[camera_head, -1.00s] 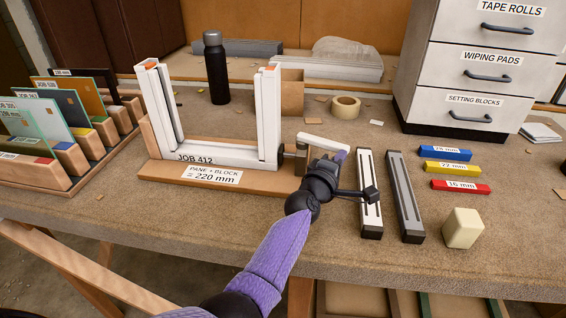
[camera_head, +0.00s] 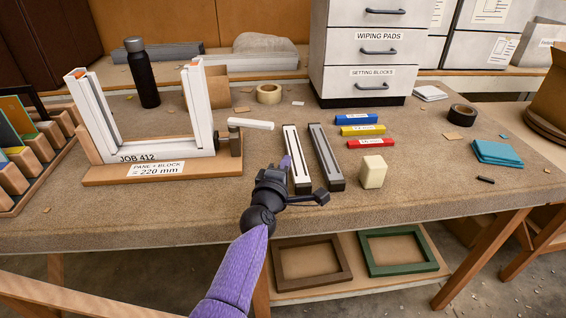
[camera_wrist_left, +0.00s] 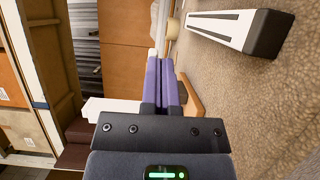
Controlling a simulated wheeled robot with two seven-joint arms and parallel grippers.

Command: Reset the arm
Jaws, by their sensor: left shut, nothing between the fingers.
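My left gripper (camera_head: 285,165) is in the head view, over the front part of the bench, just left of the white bar (camera_head: 297,158). Its purple fingers also show in the left wrist view (camera_wrist_left: 161,80), shut together with nothing between them. The press frame (camera_head: 75,128) labelled JOB 412 stands upright on its wooden base (camera_head: 105,174), left of the gripper. My right gripper is not in view.
A grey bar (camera_head: 326,158), a cream block (camera_head: 373,171) and blue (camera_head: 356,119), yellow (camera_head: 363,131) and red (camera_head: 370,143) setting blocks lie to the right. A drawer cabinet (camera_head: 372,60) stands behind. A black bottle (camera_head: 142,75) stands behind the frame. The bench front is mostly clear.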

